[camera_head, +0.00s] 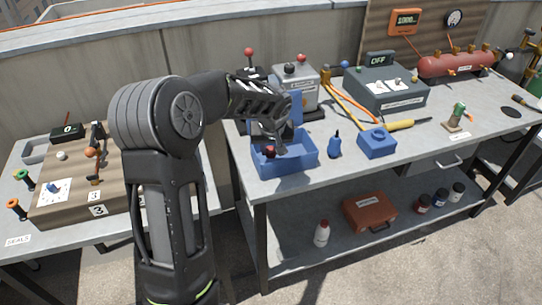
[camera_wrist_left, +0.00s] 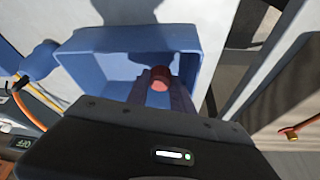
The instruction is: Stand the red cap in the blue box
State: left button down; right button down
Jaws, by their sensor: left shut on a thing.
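The red cap (camera_wrist_left: 160,78) is between the fingertips of my left gripper, inside the outline of the blue box in the left wrist view. The blue box (camera_head: 303,162) is an open tray near the front left corner of the grey workbench; it also shows in the left wrist view (camera_wrist_left: 198,75). My left gripper (camera_head: 273,150) reaches down over the box and is shut on the cap. In the head view the cap shows as a small dark red spot (camera_head: 270,154) at the fingertips. I cannot tell whether the cap touches the box floor. My right gripper is not in view.
A grey unit marked OFF (camera_head: 388,90) and a red tank (camera_head: 457,64) stand farther back. A wooden board (camera_head: 75,200) lies on the left table. An orange case (camera_head: 370,211) sits on the lower shelf.

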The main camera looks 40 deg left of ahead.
aim_at(271, 153)
pick_arm(q)
jog(key=shift+f, duration=1.6)
jog(key=shift+f, duration=0.15)
jog(key=c, duration=1.4)
grip_release()
jog(key=shift+r, duration=0.3)
jog(key=v, duration=1.1)
jog(key=shift+s+d+r+b, duration=0.1)
jog(key=shift+r+b, duration=0.25)
